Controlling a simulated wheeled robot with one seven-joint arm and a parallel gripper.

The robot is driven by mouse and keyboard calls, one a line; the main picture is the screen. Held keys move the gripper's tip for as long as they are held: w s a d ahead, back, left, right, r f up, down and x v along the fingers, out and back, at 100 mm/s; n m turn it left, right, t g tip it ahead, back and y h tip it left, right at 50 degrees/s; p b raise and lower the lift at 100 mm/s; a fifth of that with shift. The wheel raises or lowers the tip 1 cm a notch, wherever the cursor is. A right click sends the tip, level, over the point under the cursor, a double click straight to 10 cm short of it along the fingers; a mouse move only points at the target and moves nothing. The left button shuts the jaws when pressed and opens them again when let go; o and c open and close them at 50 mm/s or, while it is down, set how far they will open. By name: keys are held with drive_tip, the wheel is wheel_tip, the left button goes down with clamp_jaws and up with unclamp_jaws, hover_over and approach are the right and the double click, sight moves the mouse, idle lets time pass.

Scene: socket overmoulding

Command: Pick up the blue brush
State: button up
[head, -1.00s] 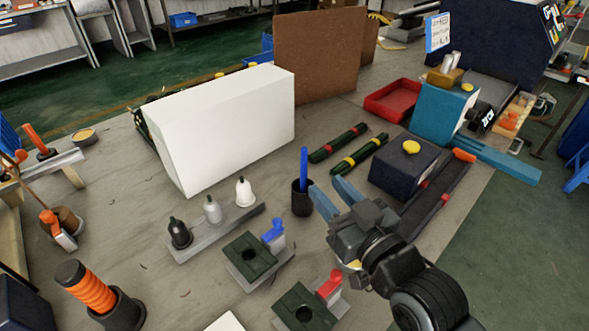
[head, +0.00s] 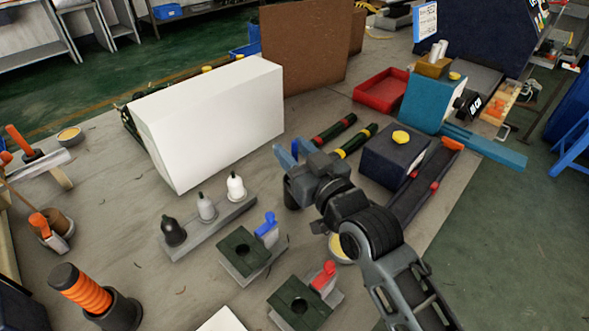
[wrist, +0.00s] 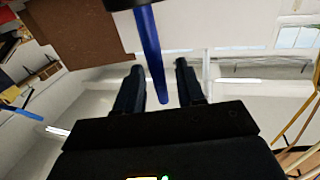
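The blue brush (wrist: 150,50) stands handle-up in a dark cup (head: 289,196). In the wrist view its blue handle runs from the cup's rim (wrist: 119,4) at the top to between my fingers. My gripper (head: 294,152) is at the cup in the head view; the wrist view also shows my gripper (wrist: 158,66), with its two fingers spread apart on either side of the handle. Gaps show between the handle and both fingers. In the head view my gripper hides part of the cup and most of the brush.
A large white box (head: 215,125) stands behind and left. A rail with several small bottles (head: 205,208) lies left of the cup. A green block with a blue clamp (head: 240,252) is in front. A dark box with a yellow knob (head: 385,165) is close to my gripper's right.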

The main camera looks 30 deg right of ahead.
drive_tip(key=shift+c, duration=0.2)
clamp_jaws()
idle(0.3)
